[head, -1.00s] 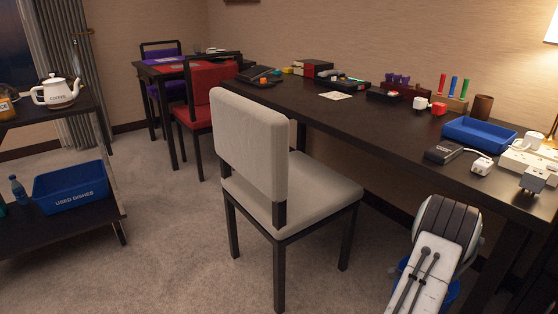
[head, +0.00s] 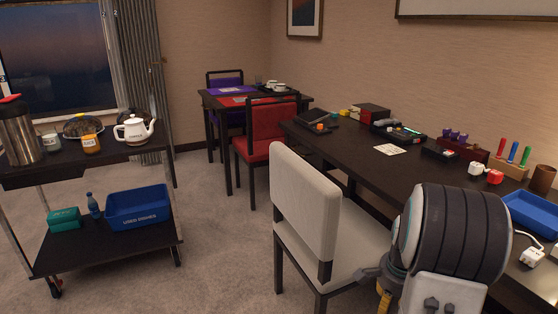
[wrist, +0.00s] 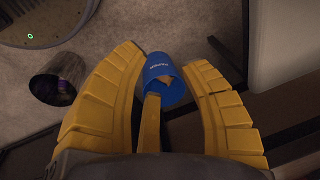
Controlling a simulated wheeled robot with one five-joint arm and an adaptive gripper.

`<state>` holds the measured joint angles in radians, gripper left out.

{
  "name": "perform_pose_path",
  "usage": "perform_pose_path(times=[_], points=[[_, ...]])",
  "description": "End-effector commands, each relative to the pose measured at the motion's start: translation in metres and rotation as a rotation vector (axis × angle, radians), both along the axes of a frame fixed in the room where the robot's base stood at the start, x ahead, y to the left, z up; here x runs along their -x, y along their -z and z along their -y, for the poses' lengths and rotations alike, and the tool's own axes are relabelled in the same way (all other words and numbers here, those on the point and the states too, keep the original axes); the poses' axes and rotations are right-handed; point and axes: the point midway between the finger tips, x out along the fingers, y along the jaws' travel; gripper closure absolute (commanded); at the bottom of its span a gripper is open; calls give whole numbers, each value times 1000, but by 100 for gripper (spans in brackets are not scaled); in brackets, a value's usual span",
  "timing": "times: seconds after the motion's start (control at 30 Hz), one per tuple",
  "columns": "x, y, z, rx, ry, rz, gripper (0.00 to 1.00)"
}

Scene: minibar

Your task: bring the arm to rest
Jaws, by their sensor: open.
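My arm (head: 455,235) is at the lower right of the head view, raised in front of the desk and beside the pale chair. In the wrist view my gripper (wrist: 168,60) points down with its yellow fingers spread wide. Nothing is held between them. A blue bin (wrist: 160,70) with a label shows between the fingers and seems to stand on the floor below. In the head view only a bit of a yellow finger shows under the arm; the rest of the gripper is hidden or out of frame.
The pale chair (head: 305,205) stands close to my arm. The dark desk (head: 355,165) holds small items and a blue tray (head: 532,212). A trolley (head: 110,258) stands at left. A dark bin (wrist: 58,78) is on the floor. Carpet between trolley and chair is clear.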

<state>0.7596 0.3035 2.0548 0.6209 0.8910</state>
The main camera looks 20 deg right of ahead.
Motion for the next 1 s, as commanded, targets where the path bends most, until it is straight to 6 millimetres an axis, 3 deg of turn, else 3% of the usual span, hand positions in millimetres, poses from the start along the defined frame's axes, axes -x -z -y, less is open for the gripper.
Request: perform_pose_path(times=[0.03, 0.1, 0.27, 0.5, 0.73, 1.0], points=[[-5, -45, -22, 16, -101, 5, 60], [-8, -81, -49, 34, -236, 7, 60], [-2, -155, -110, 75, -543, 9, 60], [29, -250, -189, 146, -995, 22, 60], [67, -310, -237, 209, -1355, 37, 60], [95, -337, -260, 253, -1585, 48, 60]])
